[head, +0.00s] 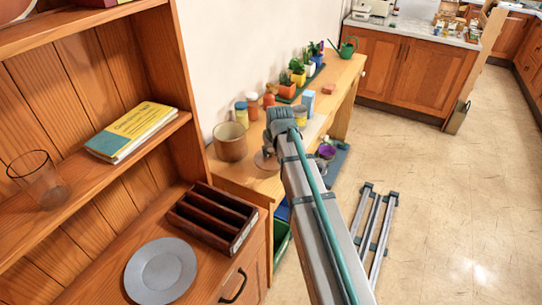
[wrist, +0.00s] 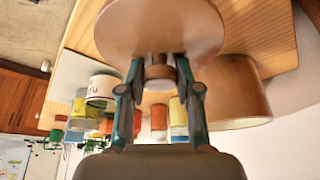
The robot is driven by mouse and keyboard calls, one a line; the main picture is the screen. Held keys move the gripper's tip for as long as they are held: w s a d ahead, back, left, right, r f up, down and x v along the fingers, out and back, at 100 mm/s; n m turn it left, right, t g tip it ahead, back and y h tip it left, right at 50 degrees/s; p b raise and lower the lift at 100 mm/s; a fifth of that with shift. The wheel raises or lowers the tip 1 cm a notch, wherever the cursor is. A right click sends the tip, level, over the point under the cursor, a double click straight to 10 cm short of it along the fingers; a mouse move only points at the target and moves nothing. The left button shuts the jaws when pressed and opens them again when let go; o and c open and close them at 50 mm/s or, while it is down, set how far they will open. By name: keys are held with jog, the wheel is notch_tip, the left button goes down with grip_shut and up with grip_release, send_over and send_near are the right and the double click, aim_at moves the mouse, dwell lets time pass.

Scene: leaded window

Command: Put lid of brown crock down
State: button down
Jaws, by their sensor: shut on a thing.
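The brown crock (head: 230,142) stands open on the wooden bench near its left end. It also shows in the wrist view (wrist: 240,85), right of the lid. The crock's lid (wrist: 160,25) is a flat brown disc with a small round knob (wrist: 160,72). My gripper (wrist: 160,68) is shut on the knob, one finger on each side. In the head view a sliver of the lid (head: 264,161) shows beside the crock, under my gripper (head: 276,140). My arm hides the rest. I cannot tell whether the lid touches the bench.
Jars (head: 242,115) and potted plants (head: 298,73) stand along the wall behind my gripper. A light blue box (head: 308,102) is further along the bench. A shelf unit (head: 120,60) is at left, with a dark divided tray (head: 212,218) and a grey plate (head: 160,271).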

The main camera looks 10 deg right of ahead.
aim_at(271, 157)
jog(key=shift+p+x, duration=0.45)
jog(key=shift+x, duration=0.35)
jog(key=shift+w+d+f+p, duration=0.1)
jog(key=shift+f+p, duration=0.4)
jog(key=shift+f, duration=0.8)
jog(key=shift+f, duration=0.2)
jog(key=c, duration=0.8)
grip_release()
jog(key=shift+r, duration=0.2)
jog(key=b+v, duration=0.2)
jog(key=v, duration=1)
jog(key=shift+b, duration=0.3)
